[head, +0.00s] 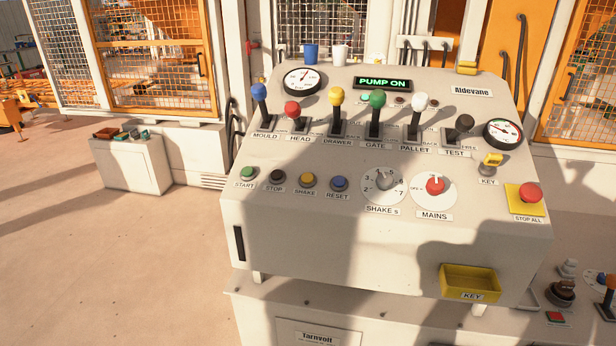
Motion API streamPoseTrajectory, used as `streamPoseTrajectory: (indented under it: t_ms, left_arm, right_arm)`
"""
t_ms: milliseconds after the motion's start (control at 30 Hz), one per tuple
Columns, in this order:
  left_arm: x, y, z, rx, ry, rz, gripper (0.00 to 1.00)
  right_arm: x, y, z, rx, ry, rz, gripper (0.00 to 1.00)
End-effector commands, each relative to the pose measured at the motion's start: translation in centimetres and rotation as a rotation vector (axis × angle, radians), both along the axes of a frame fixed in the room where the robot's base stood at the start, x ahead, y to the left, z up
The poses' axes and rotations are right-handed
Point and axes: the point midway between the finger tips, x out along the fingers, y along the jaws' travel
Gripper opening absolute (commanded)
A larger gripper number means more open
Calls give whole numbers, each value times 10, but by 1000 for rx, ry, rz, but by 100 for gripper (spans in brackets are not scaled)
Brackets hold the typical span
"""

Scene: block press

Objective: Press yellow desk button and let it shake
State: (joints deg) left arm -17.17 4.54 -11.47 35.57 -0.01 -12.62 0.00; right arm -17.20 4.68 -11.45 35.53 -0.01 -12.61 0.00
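The yellow SHAKE button (307,180) sits on the sloped desk (290,240), in the row between the black STOP button (276,176) and the blue RESET button (339,184). The green START button (248,173) is at the row's left end. The SHAKE s dial (383,180) is right of the buttons. The display (382,84) reads PUMP ON. Neither of my grippers shows in the head view. A broad shadow falls over the middle and lower right of the desk.
Several levers with coloured knobs stand behind the buttons, among them the yellow DRAWER lever (336,98). The red MAINS switch (435,186), yellow key (491,160) and red STOP ALL button (529,193) are to the right. A yellow KEY tray (469,282) hangs in front.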

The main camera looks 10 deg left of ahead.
Motion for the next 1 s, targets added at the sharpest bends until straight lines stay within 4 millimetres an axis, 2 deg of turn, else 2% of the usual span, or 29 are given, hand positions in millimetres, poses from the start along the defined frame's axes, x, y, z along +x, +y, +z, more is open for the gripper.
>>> streamPoseTrajectory:
  t_ms: [267, 567, 1000]
  left_arm:
    - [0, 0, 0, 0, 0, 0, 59]
    - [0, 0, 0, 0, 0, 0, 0]
    - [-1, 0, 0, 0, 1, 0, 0]
  right_arm:
    - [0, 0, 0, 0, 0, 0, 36]
    - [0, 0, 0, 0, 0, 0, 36]
    - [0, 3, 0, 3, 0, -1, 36]
